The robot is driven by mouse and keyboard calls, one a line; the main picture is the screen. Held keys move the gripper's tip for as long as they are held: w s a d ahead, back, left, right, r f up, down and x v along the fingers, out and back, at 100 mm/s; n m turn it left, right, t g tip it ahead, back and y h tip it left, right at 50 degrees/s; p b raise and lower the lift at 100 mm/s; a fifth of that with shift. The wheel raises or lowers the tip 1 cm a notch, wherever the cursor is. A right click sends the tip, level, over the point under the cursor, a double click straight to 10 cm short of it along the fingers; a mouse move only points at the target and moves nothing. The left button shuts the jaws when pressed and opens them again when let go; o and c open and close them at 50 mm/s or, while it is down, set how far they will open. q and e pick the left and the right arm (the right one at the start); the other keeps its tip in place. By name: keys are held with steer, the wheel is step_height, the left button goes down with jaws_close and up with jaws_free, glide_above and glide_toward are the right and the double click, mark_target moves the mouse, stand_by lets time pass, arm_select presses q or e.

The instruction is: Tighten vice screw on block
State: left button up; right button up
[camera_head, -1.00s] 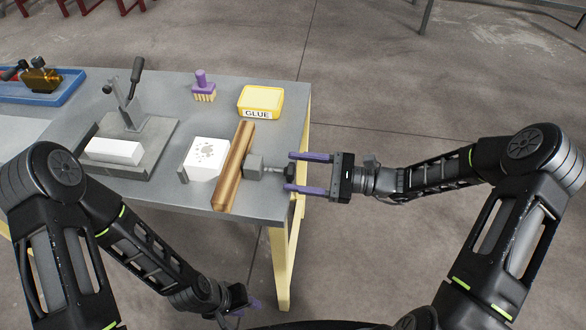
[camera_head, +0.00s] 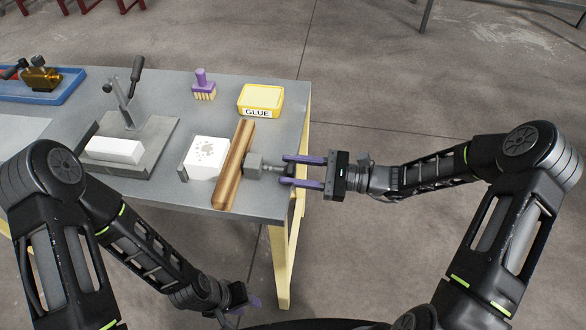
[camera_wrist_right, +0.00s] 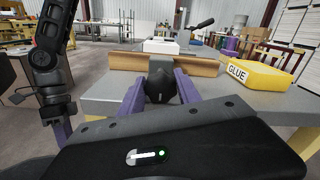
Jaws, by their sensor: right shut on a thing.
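The vice has a grey screw block (camera_head: 253,166) with a dark screw knob (camera_head: 289,171) facing right at the table's right edge. A wooden board (camera_head: 233,168) stands between the screw block and a white block (camera_head: 207,157) with grey spots. My right gripper (camera_head: 286,170) is shut on the screw knob, one purple finger on each side of it. The dark knob (camera_wrist_right: 160,84) also shows between the fingers in the right wrist view. My left gripper (camera_head: 250,305) hangs low in front of the table, away from the vice; its jaw gap cannot be made out.
A yellow glue box (camera_head: 261,100) and a purple brush (camera_head: 203,86) stand behind the vice. A toggle clamp fixture (camera_head: 160,150) with a white block (camera_head: 116,150) is at the left. A blue tray (camera_head: 60,96) lies at the far left. The floor right of the table is clear.

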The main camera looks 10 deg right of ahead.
jaws_close()
steer(key=shift+m+p, duration=0.3)
steer(key=shift+m, duration=0.1)
steer(key=shift+r+m+p, duration=0.1)
steer(key=shift+m+p, duration=0.6)
steer(key=shift+m, duration=0.4)
steer(key=shift+w+m+p, duration=0.15)
steer(key=shift+m+p, duration=0.7)
steer(key=shift+m, duration=1.15)
steer(key=o, duration=1.1)
jaws_free()
steer(key=shift+d, duration=0.1)
steer(key=shift+c, duration=0.2)
